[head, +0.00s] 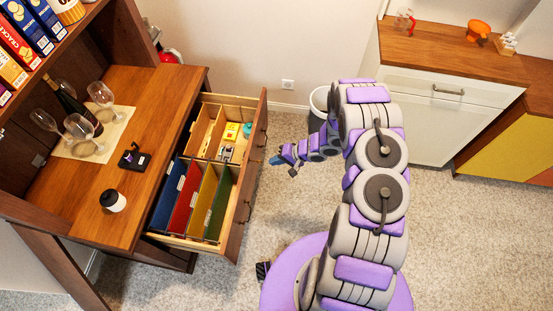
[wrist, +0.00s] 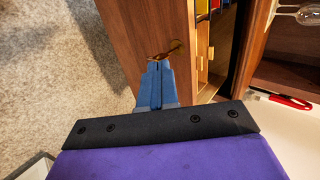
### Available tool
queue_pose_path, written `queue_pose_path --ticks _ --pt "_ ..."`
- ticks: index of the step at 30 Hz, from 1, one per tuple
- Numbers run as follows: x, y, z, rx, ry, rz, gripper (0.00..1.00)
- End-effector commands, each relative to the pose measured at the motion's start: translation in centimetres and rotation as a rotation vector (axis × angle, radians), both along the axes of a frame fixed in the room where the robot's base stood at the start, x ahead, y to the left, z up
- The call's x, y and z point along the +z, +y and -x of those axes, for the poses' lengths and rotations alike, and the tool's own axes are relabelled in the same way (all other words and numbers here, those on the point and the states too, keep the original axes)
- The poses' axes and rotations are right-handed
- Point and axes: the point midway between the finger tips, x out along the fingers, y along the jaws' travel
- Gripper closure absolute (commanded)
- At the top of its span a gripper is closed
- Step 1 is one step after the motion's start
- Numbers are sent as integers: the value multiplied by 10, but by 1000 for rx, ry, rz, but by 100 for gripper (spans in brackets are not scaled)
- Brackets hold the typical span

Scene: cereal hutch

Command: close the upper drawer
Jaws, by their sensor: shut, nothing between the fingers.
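The upper drawer (head: 238,203) stands pulled out to the right from under the hutch's wooden top. Its inside shows coloured folders in the front part and small items in the back part. The wooden front faces right and carries handles. My gripper (head: 276,160) is just right of this front, towards its far half, with its fingers pointing at it. In the wrist view my blue fingers (wrist: 157,68) are shut and empty. Their tips are at a thin brass-coloured handle (wrist: 166,54) on the drawer front (wrist: 135,25). I cannot tell whether they touch.
Cereal boxes stand on the shelf above. A bin (head: 319,101) and a white cabinet (head: 437,110) stand behind my arm.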

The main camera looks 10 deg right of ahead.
Motion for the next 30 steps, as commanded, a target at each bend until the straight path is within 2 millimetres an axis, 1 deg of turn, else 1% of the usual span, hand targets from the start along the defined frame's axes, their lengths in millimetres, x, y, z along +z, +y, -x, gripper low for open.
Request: queue_pose_path --ticks 1,8,9,12,15,18,30 --pt "-9 10 -2 4 1 0 100" --pt "-39 44 -14 4 -1 7 100" --pt "-42 49 -16 4 -2 8 100" --pt "-39 62 -21 5 -4 8 100" --pt "-39 70 -25 3 -3 5 100" --pt "-38 74 -27 1 -3 3 100" --pt "-38 79 -28 1 -2 6 100"
